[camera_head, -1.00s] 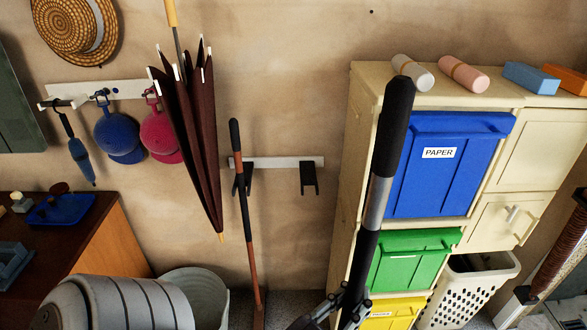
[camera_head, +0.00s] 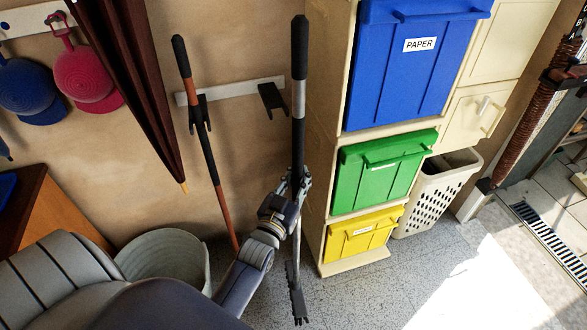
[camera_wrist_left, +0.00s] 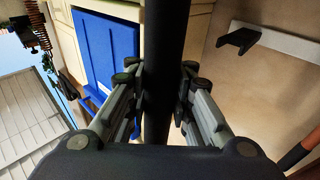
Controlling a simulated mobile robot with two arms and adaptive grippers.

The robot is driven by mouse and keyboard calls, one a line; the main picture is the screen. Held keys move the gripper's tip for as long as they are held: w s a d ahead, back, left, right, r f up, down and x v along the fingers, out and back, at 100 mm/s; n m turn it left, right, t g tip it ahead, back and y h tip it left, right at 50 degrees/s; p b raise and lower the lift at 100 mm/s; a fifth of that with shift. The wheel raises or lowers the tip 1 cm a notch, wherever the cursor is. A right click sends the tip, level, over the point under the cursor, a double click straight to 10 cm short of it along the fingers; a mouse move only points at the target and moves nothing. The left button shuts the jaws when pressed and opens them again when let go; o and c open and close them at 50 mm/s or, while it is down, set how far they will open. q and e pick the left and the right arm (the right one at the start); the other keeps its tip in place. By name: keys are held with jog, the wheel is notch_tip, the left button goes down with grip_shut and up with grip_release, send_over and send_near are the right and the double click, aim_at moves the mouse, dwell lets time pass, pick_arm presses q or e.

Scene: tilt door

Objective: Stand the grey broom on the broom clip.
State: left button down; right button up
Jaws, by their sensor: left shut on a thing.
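The grey broom (camera_head: 299,98) stands nearly upright in the head view, with a black grip on top, a grey band and its dark head low near the floor. My left gripper (camera_head: 295,185) is shut on its handle at mid-height; the handle also runs between the fingers in the left wrist view (camera_wrist_left: 165,80). The empty broom clip (camera_head: 272,99) is a dark fork on a white wall rail, just left of the broom's upper handle. It also shows in the left wrist view (camera_wrist_left: 238,42), apart from the handle. My right gripper is not in view.
An orange and black broom (camera_head: 207,150) stands in the other clip on the rail (camera_head: 240,91). A closed umbrella (camera_head: 140,90) hangs left. A pale bin (camera_head: 165,258) stands below. The recycling cabinet (camera_head: 318,130) with blue, green and yellow bins is close right of the broom.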

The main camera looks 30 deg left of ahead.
pick_arm(q)
jog(key=w+a+f+n+y+b, duration=0.1)
jog(key=w+a+f+y+b, duration=0.1)
jog(key=w+a+f+b, duration=0.2)
jog(key=w+a+f, duration=0.1)
jog(key=w+a, duration=0.2)
jog(key=w, duration=0.2)
jog(key=shift+w+a, duration=0.3)
jog(key=shift+a, duration=0.1)
